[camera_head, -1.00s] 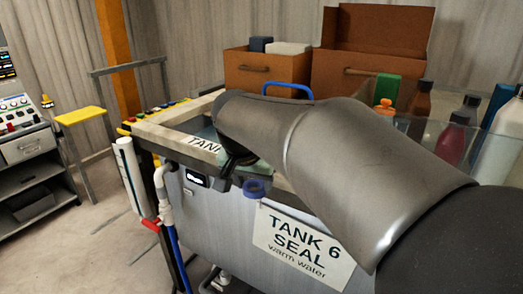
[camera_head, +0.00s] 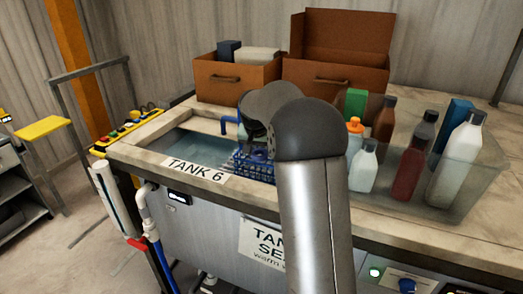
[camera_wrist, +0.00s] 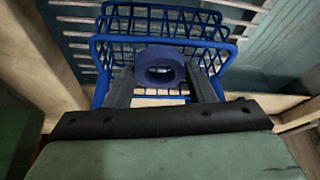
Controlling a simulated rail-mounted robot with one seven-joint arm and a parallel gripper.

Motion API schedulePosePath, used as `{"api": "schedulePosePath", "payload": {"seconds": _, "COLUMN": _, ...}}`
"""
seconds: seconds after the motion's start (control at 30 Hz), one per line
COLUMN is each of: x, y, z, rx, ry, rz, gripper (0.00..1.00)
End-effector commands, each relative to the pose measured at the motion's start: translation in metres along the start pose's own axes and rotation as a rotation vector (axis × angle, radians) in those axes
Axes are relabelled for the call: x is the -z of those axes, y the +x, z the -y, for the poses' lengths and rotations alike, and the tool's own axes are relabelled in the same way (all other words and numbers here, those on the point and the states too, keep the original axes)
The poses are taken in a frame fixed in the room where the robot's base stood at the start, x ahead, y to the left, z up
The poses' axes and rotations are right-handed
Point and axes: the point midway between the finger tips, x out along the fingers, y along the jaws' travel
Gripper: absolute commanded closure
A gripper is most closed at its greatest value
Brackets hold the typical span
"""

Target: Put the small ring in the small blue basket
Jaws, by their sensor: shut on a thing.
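The small ring (camera_wrist: 160,66) is dark blue and sits between the two fingers of my gripper (camera_wrist: 161,80) in the wrist view. The gripper is shut on it. The small blue basket (camera_wrist: 222,60) is a wire basket with a rounded handle bar, and its mesh frames the ring and fingers. The ring is at the basket's opening; I cannot tell how far down inside it is. In the head view the basket (camera_head: 241,167) stands at the tank's right end, partly hidden by my arm. My fingers are mostly hidden there.
The open tank labelled TANK 6 (camera_head: 190,145) lies left of the basket. A clear bin (camera_head: 470,190) with several bottles stands to the right. A white bottle (camera_head: 362,168) is close to my arm. Two brown boxes (camera_head: 237,80) (camera_head: 335,82) stand behind.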

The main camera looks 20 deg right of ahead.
Motion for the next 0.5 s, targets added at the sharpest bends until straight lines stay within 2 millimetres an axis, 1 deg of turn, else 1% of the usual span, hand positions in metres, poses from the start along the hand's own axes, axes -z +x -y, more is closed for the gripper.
{"api": "schedulePosePath", "payload": {"seconds": 0.03, "x": 0.014, "y": -0.001, "z": -0.001, "rx": -0.001, "ry": 0.001, "rz": 0.003, "gripper": 0.74}}
{"api": "schedulePosePath", "payload": {"seconds": 0.17, "x": 0.036, "y": 0.009, "z": -0.002, "rx": 0.002, "ry": -0.005, "rz": 0.002, "gripper": 0.74}}
{"api": "schedulePosePath", "payload": {"seconds": 0.2, "x": 0.037, "y": 0.017, "z": -0.002, "rx": 0.002, "ry": -0.006, "rz": 0.003, "gripper": 0.74}}
{"api": "schedulePosePath", "payload": {"seconds": 0.23, "x": 0.03, "y": 0.028, "z": -0.002, "rx": 0.002, "ry": -0.007, "rz": 0.002, "gripper": 0.74}}
{"api": "schedulePosePath", "payload": {"seconds": 0.27, "x": 0.028, "y": 0.032, "z": -0.002, "rx": 0.002, "ry": -0.006, "rz": 0.001, "gripper": 0.74}}
{"api": "schedulePosePath", "payload": {"seconds": 0.5, "x": 0.023, "y": 0.044, "z": -0.002, "rx": 0.002, "ry": -0.004, "rz": 0.0, "gripper": 0.74}}
